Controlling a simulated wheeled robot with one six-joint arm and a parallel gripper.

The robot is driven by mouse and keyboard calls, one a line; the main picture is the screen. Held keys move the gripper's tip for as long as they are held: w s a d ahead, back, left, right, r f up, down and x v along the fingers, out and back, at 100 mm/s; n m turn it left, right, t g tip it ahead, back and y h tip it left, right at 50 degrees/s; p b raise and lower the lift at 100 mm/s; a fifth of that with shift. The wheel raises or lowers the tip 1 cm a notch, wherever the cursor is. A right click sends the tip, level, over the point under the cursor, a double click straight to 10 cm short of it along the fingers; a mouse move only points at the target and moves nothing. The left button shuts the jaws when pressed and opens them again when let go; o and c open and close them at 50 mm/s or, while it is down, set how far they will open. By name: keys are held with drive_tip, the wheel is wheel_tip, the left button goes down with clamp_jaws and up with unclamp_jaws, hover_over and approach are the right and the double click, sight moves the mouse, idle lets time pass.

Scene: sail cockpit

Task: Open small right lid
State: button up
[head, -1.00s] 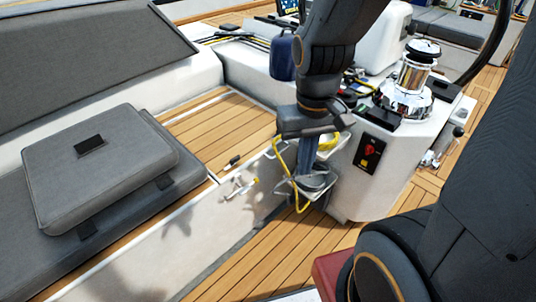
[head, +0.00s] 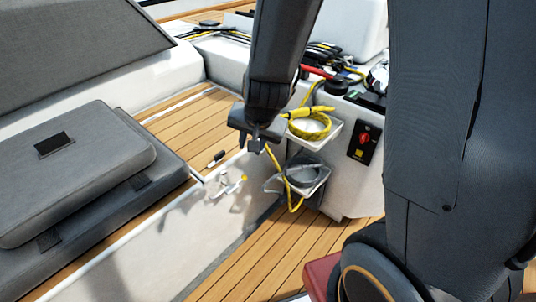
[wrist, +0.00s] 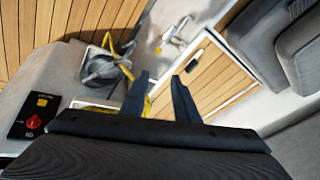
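A teak-slatted seat panel (head: 205,125) with a small black latch or handle (head: 215,159) near its front edge lies left of my gripper in the head view. I cannot tell for certain that this panel is the small right lid. The panel (wrist: 222,75) and its black handle (wrist: 195,54) also show in the wrist view, beyond the fingertips. My gripper (head: 256,146) points down near the panel's right end. In the wrist view, its two fingers (wrist: 160,78) stand apart with nothing between them.
Rope bins with a yellow rope (head: 310,124) and a grey rope (head: 303,175) hang just right of my gripper. Grey cushions (head: 75,165) lie at left. The teak floor (head: 290,250) is clear.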

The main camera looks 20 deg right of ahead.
drive_tip(key=w+d+f+m+t+h+b, duration=0.2)
drive_tip(key=w+f+m+t+h+b, duration=0.15)
drive_tip(key=w+f+m+b, duration=0.6)
drive_tip(key=m+t+h+b, duration=0.3)
drive_tip(key=h+b, duration=0.4)
drive_tip(key=b, duration=0.1)
approach(270, 145)
drive_tip(key=shift+w+d+f, duration=0.35)
drive_tip(key=shift+w, duration=0.2)
drive_tip(key=shift+w+d+f, duration=0.3)
drive_tip(key=shift+w+d, duration=0.1)
drive_tip(key=shift+w, duration=0.2)
drive_tip(key=shift+w+d+m, duration=0.1)
drive_tip(key=shift+d+m, duration=0.05)
drive_tip(key=shift+m, duration=0.1)
drive_tip(key=b+x, duration=0.1)
drive_tip(key=x, duration=0.6)
drive_tip(key=shift+w+d+b, duration=0.15)
drive_tip(key=shift+b, duration=0.15)
drive_tip(key=shift+c, duration=0.3)
clamp_jaws()
